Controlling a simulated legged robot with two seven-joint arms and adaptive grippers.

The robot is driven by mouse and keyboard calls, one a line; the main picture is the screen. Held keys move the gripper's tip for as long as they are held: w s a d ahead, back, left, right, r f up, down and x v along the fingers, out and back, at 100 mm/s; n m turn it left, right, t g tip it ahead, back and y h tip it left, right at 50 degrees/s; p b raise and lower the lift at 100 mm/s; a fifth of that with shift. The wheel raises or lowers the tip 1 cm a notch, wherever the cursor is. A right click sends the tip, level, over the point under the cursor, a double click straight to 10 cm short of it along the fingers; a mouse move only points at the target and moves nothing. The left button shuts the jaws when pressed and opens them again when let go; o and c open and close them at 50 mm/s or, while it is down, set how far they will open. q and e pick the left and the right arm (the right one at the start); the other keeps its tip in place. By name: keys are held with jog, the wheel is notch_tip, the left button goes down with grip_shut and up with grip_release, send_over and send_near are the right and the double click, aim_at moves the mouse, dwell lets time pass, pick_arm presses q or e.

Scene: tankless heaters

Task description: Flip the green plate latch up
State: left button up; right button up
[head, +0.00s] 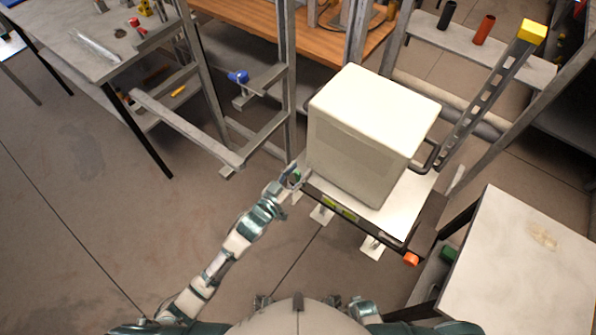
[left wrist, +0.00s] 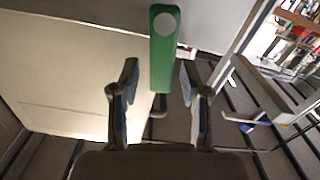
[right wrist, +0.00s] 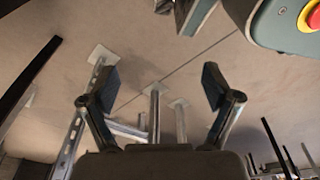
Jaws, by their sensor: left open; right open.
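The green plate latch (left wrist: 163,60) hangs as a long green bar with a pale round spot near its upper end in the left wrist view. It lies between and beyond the fingers of my left gripper (left wrist: 160,85), which is open. I cannot tell whether a finger touches it. In the head view a small bit of green (head: 296,177) shows at the left corner of the white box's stand, beside my left gripper (head: 290,178). My right gripper (right wrist: 157,85) is open and empty, with floor and metal frame legs beyond it.
A large white box (head: 365,135) sits on a stand with a white top (head: 405,205). An orange knob (head: 411,259) is at its right front corner. A pale table (head: 525,265) stands at the right. Metal frames (head: 285,80) rise behind. The floor at left is clear.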

pick_arm(q)
jog(key=shift+a, duration=0.1)
grip_shut()
jog(key=shift+r, duration=0.1)
jog(key=m+p, duration=0.2)
jog(key=shift+s+d+r+p, duration=0.1)
jog(key=shift+s+d+p, duration=0.25)
jog(key=shift+d, duration=0.05)
pick_arm(e)
jog(key=s+d+f, duration=0.1)
jog(key=s+f, duration=0.3)
jog(key=s, duration=0.2)
jog(key=shift+s+f, duration=0.2)
jog(key=shift+f, duration=0.05)
pick_arm(q)
grip_release()
jog(key=shift+d, duration=0.1)
jog(key=shift+s, duration=0.1)
